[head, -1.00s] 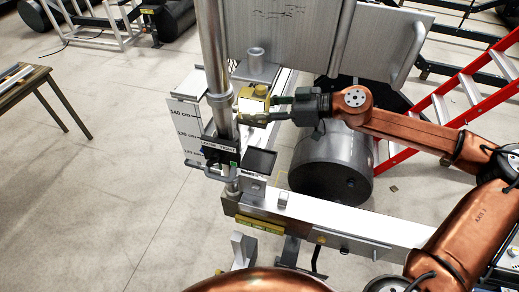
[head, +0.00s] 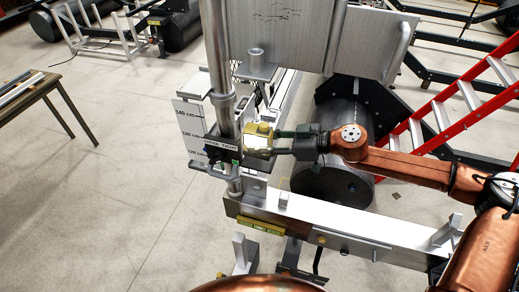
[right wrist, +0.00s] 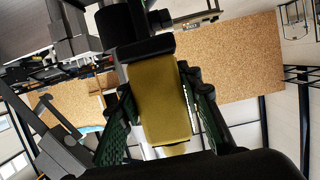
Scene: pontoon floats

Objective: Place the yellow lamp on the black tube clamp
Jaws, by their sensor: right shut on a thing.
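The yellow lamp (head: 258,136), a boxy body with a rounded top, is held upright by my right gripper (head: 280,141), which reaches in from the right. The black tube clamp (head: 222,148) is around the upright metal tube, with a label on its front. The lamp is just right of the clamp, over where its dark side plate lies, and hides that plate. I cannot tell whether they touch. In the right wrist view the yellow lamp body (right wrist: 160,103) fills the space between the green-padded fingers. My left gripper is not in view.
The metal tube (head: 216,55) rises beside a white height scale (head: 190,122). A grey panel (head: 285,30) stands behind the lamp. A dark drum (head: 330,178) lies below my right arm, and a red ladder (head: 450,110) stands right. A table (head: 40,92) is far left.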

